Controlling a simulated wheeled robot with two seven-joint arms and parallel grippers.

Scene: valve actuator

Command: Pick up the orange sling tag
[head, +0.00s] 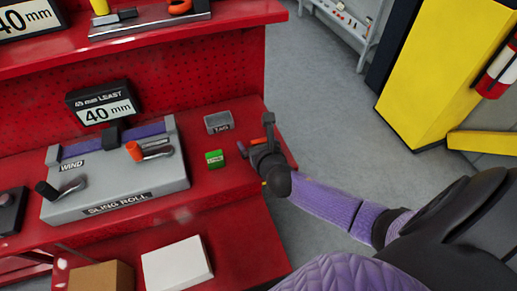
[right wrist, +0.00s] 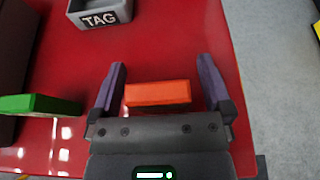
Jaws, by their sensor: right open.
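The orange sling tag (head: 258,141) lies on the red bench near its right end. In the right wrist view the tag (right wrist: 158,93) is a flat orange block between the two purple fingers, with a gap on each side. My right gripper (head: 255,139) is open around the tag and low over the bench; it also shows in the right wrist view (right wrist: 160,88). The tag's near edge lies close to the gripper's palm. I cannot tell whether the tag touches the palm. My left gripper is not in view.
A green block (head: 214,159) lies left of the gripper. A grey tray marked TAG (head: 218,122) stands behind it. The grey sling roll unit (head: 118,203) with handles fills the bench's left. A white box (head: 177,265) sits lower in front. The bench's right edge is close.

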